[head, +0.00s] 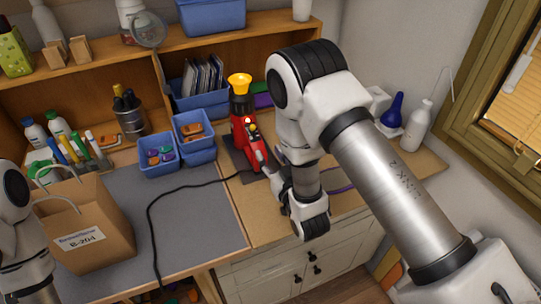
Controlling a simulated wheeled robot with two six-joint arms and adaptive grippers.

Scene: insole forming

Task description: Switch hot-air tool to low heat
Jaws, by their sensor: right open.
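The heat control is too small to make out. My left arm shows at the left edge, but its gripper is out of view.
A black cable (155,225) runs from the tool across the grey mat (205,215). A paper bag (85,235) stands at the left. Blue bins (160,160) sit left of the tool. A white bottle (417,125) stands at the right. The mat's middle is mostly clear.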

